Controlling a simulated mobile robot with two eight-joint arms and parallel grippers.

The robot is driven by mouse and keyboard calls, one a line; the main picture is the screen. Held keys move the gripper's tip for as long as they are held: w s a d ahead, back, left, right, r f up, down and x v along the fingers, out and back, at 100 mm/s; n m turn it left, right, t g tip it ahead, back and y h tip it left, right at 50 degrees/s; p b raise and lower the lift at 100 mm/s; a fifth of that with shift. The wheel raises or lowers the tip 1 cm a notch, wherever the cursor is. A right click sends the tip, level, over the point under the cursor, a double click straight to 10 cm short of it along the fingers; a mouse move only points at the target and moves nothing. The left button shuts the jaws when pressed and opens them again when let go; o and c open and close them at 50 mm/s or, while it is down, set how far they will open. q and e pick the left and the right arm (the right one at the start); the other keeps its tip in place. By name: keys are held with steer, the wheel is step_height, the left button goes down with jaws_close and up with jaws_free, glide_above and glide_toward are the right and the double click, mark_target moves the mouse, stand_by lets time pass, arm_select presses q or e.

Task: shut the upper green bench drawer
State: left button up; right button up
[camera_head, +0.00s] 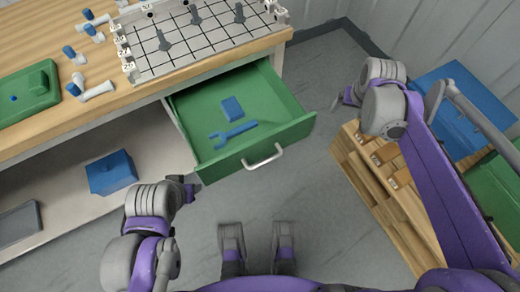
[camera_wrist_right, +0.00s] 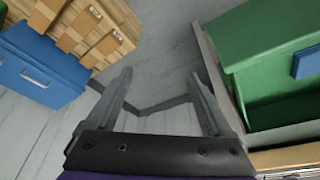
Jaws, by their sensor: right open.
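The green bench drawer (camera_head: 297,128) stands pulled out from under the wooden bench top, with a pale bar handle (camera_head: 263,158) on its front. A blue block (camera_head: 232,107) and a blue wrench (camera_head: 233,134) lie inside it. The drawer (camera_wrist_right: 265,38) also shows at the right of the right wrist view. My right gripper (camera_head: 347,97) is to the right of the drawer, apart from it; in the right wrist view the gripper (camera_wrist_right: 162,82) is open and empty. My left gripper (camera_head: 187,188) is left of the drawer front, close to it; its finger opening is unclear.
The bench (camera_head: 60,128) carries a white gridded plate (camera_head: 200,38), a green tray (camera_head: 25,105) and several blue-and-white fittings. A blue box (camera_head: 111,173) sits on the shelf below. A wooden cabinet (camera_head: 375,195) and a blue cabinet (camera_head: 462,105) stand at right. Floor in front is clear.

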steer(key=shift+s, duration=0.1)
steer(key=c, duration=0.5)
steer(key=shift+s+f+n, duration=0.1)
steer(key=shift+s+n, duration=0.15)
steer(key=shift+n, duration=0.35)
steer(key=shift+c, duration=1.1)
steer(key=s+n, duration=0.1)
steer(key=n, duration=0.1)
steer(key=s+n+y+p, duration=0.1)
steer(key=n, duration=0.1)
steer(key=s+a+f+n+y, duration=0.1)
steer(key=n, duration=0.2)
steer(key=shift+s, duration=0.35)
jaws_close()
steer(key=n+y+b, duration=0.2)
steer(key=n+y, duration=0.3)
steer(key=n, duration=1.1)
glide_toward(291, 140)
steer(key=shift+x, duration=2.3)
